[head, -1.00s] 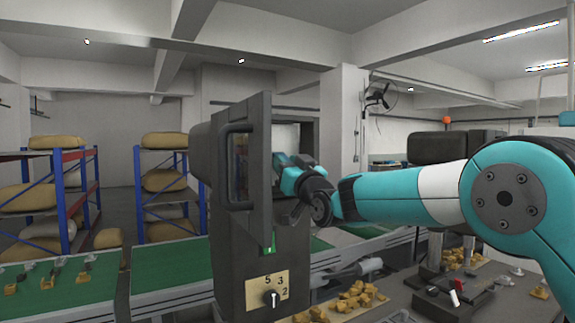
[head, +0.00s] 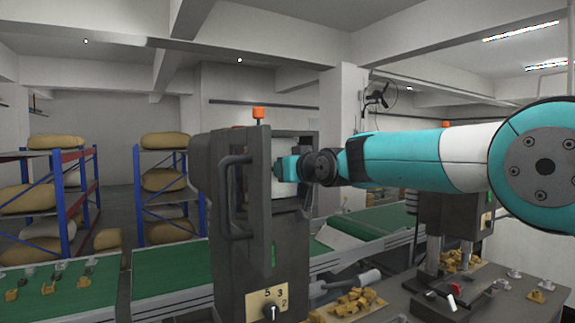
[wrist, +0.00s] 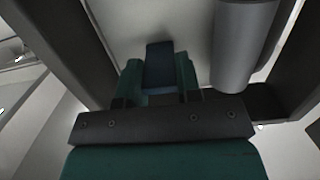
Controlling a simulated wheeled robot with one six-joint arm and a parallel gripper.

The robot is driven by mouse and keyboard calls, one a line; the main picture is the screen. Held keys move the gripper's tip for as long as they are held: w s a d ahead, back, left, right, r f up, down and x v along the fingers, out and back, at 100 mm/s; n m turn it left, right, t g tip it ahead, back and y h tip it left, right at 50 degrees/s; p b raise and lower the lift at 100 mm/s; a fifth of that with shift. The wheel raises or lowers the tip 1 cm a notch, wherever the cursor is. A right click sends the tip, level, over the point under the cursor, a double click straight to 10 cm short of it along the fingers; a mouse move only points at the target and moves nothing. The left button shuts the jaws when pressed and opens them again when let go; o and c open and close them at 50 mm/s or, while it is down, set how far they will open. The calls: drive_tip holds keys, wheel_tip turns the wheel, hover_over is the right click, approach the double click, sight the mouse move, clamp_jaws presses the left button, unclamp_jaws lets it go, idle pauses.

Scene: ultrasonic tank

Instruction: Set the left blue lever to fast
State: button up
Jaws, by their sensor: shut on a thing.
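My gripper (wrist: 160,80) reaches into the opening of the dark grey machine (head: 285,250). In the wrist view its two teal fingers are shut around a dark blue piece, which looks like the blue lever (wrist: 159,66). The lever stands out from a pale panel (wrist: 195,15). In the head view my gripper (head: 287,168) is at the opening, and the lever is hidden there. No "fast" marking is readable in either view, so I cannot tell the lever's setting.
A grey cylinder (wrist: 243,45) stands close on the right of my gripper. Dark frame bars bound the opening. A handle (head: 230,195) and a dial plate (head: 267,300) are on the machine. An orange lamp (head: 258,113) shows above it.

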drive_tip(key=shift+w+r+g+h+p, duration=0.15)
drive_tip(key=shift+r+g+h, duration=0.2)
drive_tip(key=shift+g, duration=0.2)
drive_tip(key=shift+r+g+h+p, duration=0.15)
drive_tip(key=shift+r+g+h, duration=0.15)
drive_tip(key=shift+g, duration=0.25)
drive_tip(key=o, duration=0.9)
